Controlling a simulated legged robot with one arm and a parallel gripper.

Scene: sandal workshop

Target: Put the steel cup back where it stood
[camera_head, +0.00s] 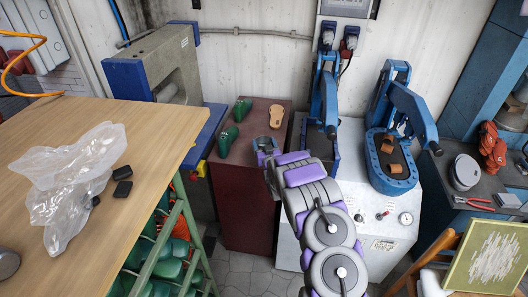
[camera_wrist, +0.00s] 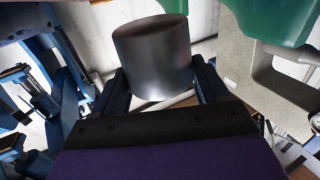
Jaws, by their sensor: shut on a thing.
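The steel cup (camera_wrist: 152,62) is a smooth dark grey cylinder in the wrist view, between the two dark fingers of my gripper (camera_wrist: 155,88). My gripper is shut on it. In the head view my gripper (camera_head: 264,154) is over the right part of the dark red cabinet (camera_head: 247,200), and the grey cup (camera_head: 263,144) shows small at its end. I cannot tell whether the cup touches the cabinet top. Part of it is hidden by my gripper.
On the cabinet are green shoe lasts (camera_head: 228,139) and a tan sole (camera_head: 277,116). Blue presses (camera_head: 390,160) stand to the right on a white cabinet (camera_head: 388,228). A wooden table (camera_head: 120,190) with a clear plastic bag (camera_head: 72,190) is at left.

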